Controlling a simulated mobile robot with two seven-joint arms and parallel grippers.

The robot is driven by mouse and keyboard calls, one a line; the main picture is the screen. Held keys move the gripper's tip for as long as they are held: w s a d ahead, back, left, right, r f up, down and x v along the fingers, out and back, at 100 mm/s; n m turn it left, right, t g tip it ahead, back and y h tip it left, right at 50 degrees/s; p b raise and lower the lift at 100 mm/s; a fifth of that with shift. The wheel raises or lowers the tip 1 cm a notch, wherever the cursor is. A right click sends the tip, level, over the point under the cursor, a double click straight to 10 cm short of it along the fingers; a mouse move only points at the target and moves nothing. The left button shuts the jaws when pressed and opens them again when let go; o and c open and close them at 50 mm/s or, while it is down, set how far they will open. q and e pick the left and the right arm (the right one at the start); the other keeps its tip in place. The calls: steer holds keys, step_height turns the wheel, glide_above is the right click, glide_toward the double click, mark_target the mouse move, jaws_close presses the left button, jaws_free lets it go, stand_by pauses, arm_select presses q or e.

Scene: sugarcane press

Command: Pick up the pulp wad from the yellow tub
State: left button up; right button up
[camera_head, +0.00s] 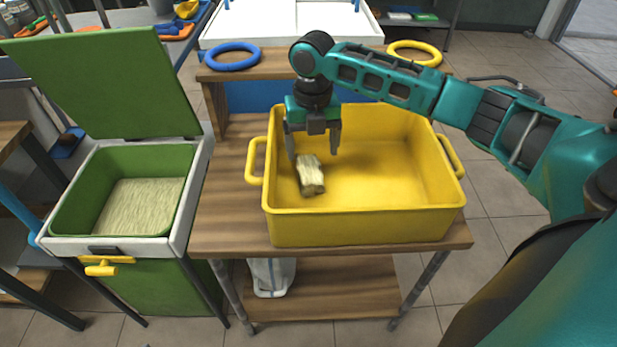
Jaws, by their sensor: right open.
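The yellow tub (425,220) stands on a wooden-topped table (225,190). The pulp wad (311,180), a pale, rough, fibrous lump, lies in the left part of the tub. My right gripper (314,155) points down into the tub with its fingers spread, just behind and above the wad. The fingers are open and nothing shows between them in their grip. Whether the left fingertip touches the wad, I cannot tell. My left gripper is not in view.
A green bin (150,160) with its lid (105,85) raised stands left of the table and holds pale fibrous material (143,207). A blue ring (233,57) and a yellow ring (414,53) lie behind the tub. A whitish bag (270,277) sits on the lower shelf.

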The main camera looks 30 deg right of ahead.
mark_target(310, 169)
step_height(310, 169, down, 2)
steer(key=shift+f, duration=0.25)
steer(key=f, duration=0.1)
steer(key=f+b, duration=0.1)
steer(key=f, duration=0.1)
steer(key=f+b, duration=0.1)
steer(key=f, duration=0.1)
steer(key=shift+w, duration=0.35)
steer(key=c, duration=1.1)
